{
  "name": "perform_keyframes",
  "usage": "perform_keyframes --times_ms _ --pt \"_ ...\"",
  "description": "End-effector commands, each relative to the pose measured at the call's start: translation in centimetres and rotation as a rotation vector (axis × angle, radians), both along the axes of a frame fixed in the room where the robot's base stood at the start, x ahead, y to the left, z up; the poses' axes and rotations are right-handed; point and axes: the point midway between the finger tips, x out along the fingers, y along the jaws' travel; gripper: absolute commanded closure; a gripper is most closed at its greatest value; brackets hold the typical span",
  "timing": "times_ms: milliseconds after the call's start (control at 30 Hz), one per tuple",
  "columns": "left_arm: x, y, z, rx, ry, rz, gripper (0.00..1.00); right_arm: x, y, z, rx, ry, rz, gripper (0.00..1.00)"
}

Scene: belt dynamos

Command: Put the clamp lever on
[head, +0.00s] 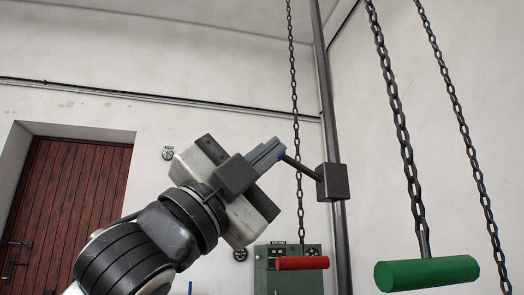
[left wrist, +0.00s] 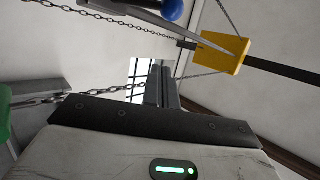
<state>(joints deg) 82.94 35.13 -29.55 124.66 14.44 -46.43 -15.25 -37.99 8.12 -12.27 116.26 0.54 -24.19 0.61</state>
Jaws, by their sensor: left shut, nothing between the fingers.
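A dark box (head: 332,182) is mounted on an upright metal pole (head: 330,110). A thin dark lever (head: 303,169) slopes up and left from the box toward my left gripper (head: 278,150), with a hint of blue at its end. In the left wrist view the box shows a yellow face (left wrist: 224,54), and a grey lever (left wrist: 140,13) with a blue knob (left wrist: 173,9) shows at the top. My left gripper is shut and empty; its fingers (left wrist: 162,88) show in the wrist view, below the knob. Whether they touch the lever, I cannot tell. My right gripper is not in view.
Chains hang nearby; one carries a red handle (head: 302,263) and another a green handle (head: 427,273). A green cabinet (head: 262,275) stands behind. A red-brown door (head: 70,210) is at the left. The wall space above my gripper is clear.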

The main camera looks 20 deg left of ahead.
Motion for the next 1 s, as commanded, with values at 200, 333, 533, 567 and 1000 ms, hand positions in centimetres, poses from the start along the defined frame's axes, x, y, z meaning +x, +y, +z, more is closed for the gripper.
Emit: perform_keyframes --times_ms 200,333,533,567,1000 --pt "2.9 -2.1 4.0 -0.001 0.000 -0.002 1.00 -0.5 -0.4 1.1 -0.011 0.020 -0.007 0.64" --pt "4.5 -3.2 5.7 -0.001 0.002 -0.002 1.00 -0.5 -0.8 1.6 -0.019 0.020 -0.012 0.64" --pt "5.9 -0.7 3.9 0.000 0.002 0.003 1.00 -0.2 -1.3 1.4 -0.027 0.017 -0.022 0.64" --pt "6.0 -0.4 3.8 0.000 0.002 0.003 1.00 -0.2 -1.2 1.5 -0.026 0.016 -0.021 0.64" --pt "6.2 0.2 3.4 0.000 -0.001 -0.001 1.00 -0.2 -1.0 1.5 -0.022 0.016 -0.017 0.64"
